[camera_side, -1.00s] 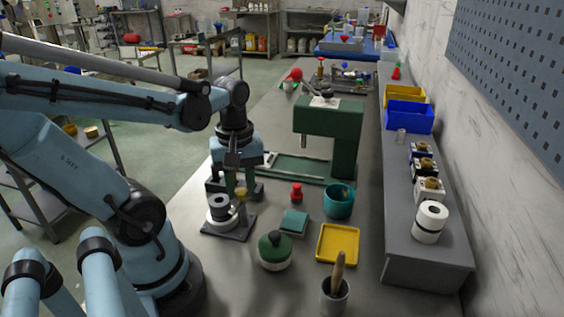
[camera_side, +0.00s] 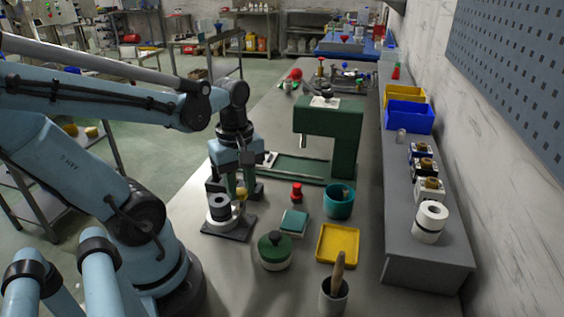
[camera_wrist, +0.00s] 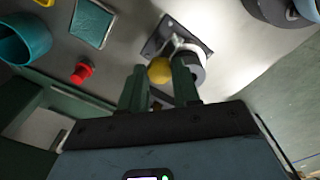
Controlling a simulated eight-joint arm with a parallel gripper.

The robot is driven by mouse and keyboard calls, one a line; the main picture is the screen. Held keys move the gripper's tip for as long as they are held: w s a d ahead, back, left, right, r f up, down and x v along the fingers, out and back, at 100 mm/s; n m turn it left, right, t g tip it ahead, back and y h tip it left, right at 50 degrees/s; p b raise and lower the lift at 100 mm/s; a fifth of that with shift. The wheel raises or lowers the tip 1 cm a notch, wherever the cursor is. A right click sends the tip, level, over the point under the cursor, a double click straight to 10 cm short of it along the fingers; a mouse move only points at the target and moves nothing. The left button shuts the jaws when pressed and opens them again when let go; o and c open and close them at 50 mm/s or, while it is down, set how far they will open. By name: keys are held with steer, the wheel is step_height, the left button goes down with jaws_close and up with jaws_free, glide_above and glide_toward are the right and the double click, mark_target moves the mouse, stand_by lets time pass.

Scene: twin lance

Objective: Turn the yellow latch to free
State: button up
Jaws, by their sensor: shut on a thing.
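The yellow latch (camera_wrist: 160,70) is a round knob beside a white-and-dark cylindrical part (camera_wrist: 188,66) on a dark square plate (camera_wrist: 152,47). In the side view the latch (camera_side: 242,193) shows small at the right of that part (camera_side: 220,207), above the plate (camera_side: 232,230). My gripper (camera_wrist: 158,72) has its two green fingers on either side of the latch and is shut on it. In the side view my gripper (camera_side: 240,190) points down at it. The fingers partly hide the latch, so its exact turn angle cannot be told.
A red knob (camera_side: 297,192), a teal block (camera_side: 294,222), a teal cup (camera_side: 339,202), a green lidded pot (camera_side: 274,250) and a yellow tray (camera_side: 322,258) stand to the right. A green press (camera_side: 346,140) stands behind. Bare bench lies in front of the plate.

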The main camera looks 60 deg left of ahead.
mark_target(241, 191)
steer(key=o, duration=1.1)
steer(key=shift+c, duration=0.2)
steer(key=shift+r, duration=0.1)
step_height(241, 191, up, 12)
steer(key=w+d+f+m+t, duration=0.7)
steer(key=w+d+m, duration=0.1)
steer(key=m, duration=1)
steer(key=shift+w+d+f, duration=0.15)
steer(key=shift+w+f, duration=0.25)
steer(key=shift+w, duration=0.1)
